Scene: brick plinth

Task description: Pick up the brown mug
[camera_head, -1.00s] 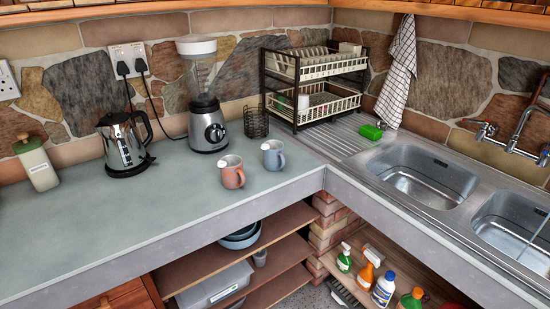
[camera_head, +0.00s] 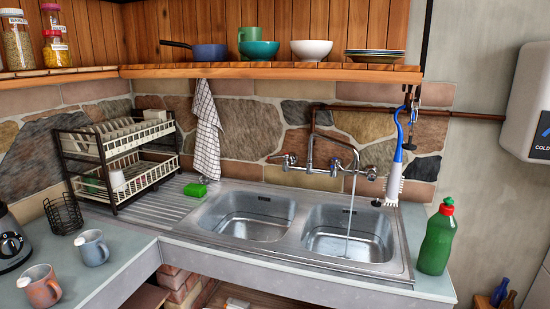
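A brownish-pink mug (camera_head: 40,289) stands upright on the grey-green counter (camera_head: 62,264) at the lower left, close to the picture's edge. It is the brownest mug in view. A blue-grey mug (camera_head: 93,250) stands behind it and to its right, apart from it. Neither of my grippers shows in the head view, so nothing is seen touching the mugs.
A two-tier dish rack (camera_head: 118,160) and a wire basket (camera_head: 63,214) stand behind the mugs. A blender base (camera_head: 10,242) is at the left edge. A double sink (camera_head: 300,222) with running water and a green bottle (camera_head: 437,240) are to the right.

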